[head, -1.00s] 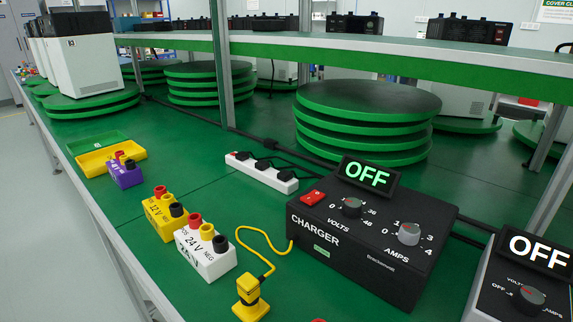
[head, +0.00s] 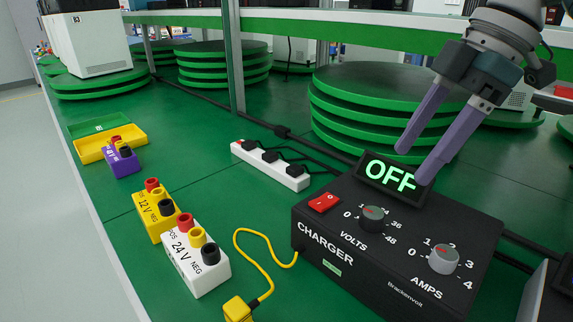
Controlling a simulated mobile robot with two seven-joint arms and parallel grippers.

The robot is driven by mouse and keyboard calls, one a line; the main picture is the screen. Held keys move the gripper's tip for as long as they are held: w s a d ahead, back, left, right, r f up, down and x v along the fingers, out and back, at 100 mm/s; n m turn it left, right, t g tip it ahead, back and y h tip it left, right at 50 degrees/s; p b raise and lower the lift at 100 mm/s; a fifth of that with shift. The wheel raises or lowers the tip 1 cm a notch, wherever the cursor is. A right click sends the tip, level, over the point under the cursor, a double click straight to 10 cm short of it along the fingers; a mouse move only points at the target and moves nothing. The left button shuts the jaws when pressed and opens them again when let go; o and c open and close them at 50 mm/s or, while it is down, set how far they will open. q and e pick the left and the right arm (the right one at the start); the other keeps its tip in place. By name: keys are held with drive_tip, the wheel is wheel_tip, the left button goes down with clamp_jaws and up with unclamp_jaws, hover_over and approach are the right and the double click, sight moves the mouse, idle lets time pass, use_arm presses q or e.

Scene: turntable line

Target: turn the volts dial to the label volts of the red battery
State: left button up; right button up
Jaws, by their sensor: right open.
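The volts dial (head: 373,217) is a dark knob on the left of the black charger's (head: 340,270) top, with marks from 0 to 48 around it. Its exact pointing is too small to read. The charger's display (head: 380,178) reads OFF in green. My right gripper (head: 411,166) comes in from the upper right, open and empty. Its two purple fingers point down, apart, in front of the display, up and to the right of the volts dial. No red battery shows; the batteries in view are white 24 V (head: 187,263), yellow 12 V (head: 148,217) and purple (head: 121,163). My left gripper is out of view.
The amps dial (head: 444,259) is right of the volts dial, and a red switch (head: 323,203) left of it. A yellow cable (head: 240,265) runs from the charger to a yellow plug (head: 237,309). A white power strip (head: 270,165) and stacked green turntables (head: 350,130) stand behind.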

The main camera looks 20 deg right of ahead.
sight(374, 213)
drive_tip(key=b+x, duration=0.1)
drive_tip(key=x, duration=0.8)
drive_tip(key=shift+s+a+f, duration=0.1)
drive_tip(key=shift+a+f, duration=0.05)
drive_tip(key=shift+f, duration=0.15)
clamp_jaws()
